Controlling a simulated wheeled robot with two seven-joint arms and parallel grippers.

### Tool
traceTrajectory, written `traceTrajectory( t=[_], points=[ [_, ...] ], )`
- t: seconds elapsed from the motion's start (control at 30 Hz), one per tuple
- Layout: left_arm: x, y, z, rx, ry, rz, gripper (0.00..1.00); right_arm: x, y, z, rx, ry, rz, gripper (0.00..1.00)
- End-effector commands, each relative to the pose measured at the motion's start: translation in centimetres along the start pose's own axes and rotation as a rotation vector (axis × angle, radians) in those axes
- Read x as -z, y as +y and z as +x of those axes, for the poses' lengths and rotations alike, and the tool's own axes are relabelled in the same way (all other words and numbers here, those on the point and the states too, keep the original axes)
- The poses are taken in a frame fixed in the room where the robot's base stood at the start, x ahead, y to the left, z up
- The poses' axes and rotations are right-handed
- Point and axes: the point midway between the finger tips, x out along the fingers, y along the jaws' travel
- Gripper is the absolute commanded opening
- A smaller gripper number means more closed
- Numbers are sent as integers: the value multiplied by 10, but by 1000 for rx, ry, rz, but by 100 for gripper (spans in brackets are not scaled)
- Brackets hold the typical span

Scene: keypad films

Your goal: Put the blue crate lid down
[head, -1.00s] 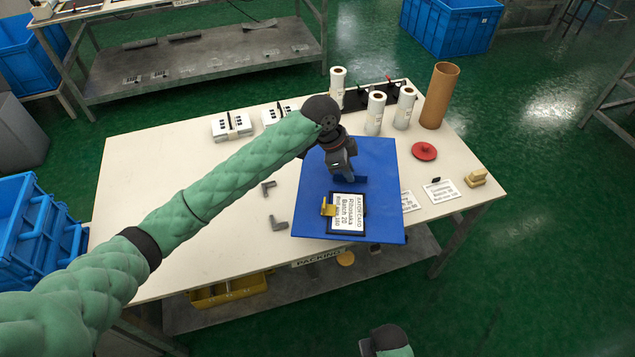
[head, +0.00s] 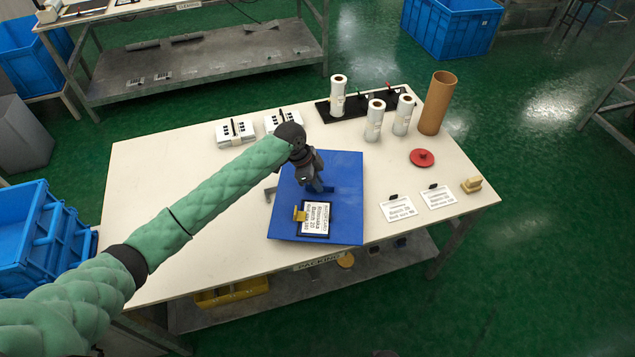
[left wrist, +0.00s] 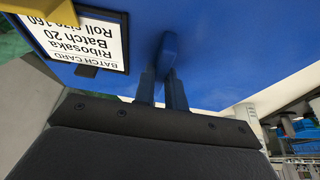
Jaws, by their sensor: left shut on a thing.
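The blue crate lid (head: 345,215) is a flat blue panel over the middle of the packing table, near its front edge. A batch card (head: 314,218) in a black frame with a yellow clip (head: 300,214) is on its top face. My left gripper (head: 322,188) is shut on the lid's small raised blue handle. In the left wrist view, the fingers (left wrist: 163,88) meet the handle (left wrist: 168,50), with the lid (left wrist: 225,50) spread around it. I cannot tell how high the lid is above the table. My right gripper does not show.
The cream table (head: 160,200) is clear at left. Label packs (head: 235,132), white rolls (head: 374,120), a brown tube (head: 436,103), a red disc (head: 421,158), and cards (head: 397,208) stand behind and right. A grey bracket (head: 270,194) is by the lid's left edge. Blue crates (head: 40,240) stand left.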

Motion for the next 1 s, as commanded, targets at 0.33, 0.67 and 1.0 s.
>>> traceTrajectory(
  t=[0.33, 0.67, 1.0],
  points=[
    [-5, 0, 13, 1, 1, 0, 0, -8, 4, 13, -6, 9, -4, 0],
    [-7, 0, 17, 1, 1, 0, 0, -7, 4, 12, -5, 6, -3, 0],
    [-8, 0, 20, 0, 0, 0, 34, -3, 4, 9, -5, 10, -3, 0]
  ],
)
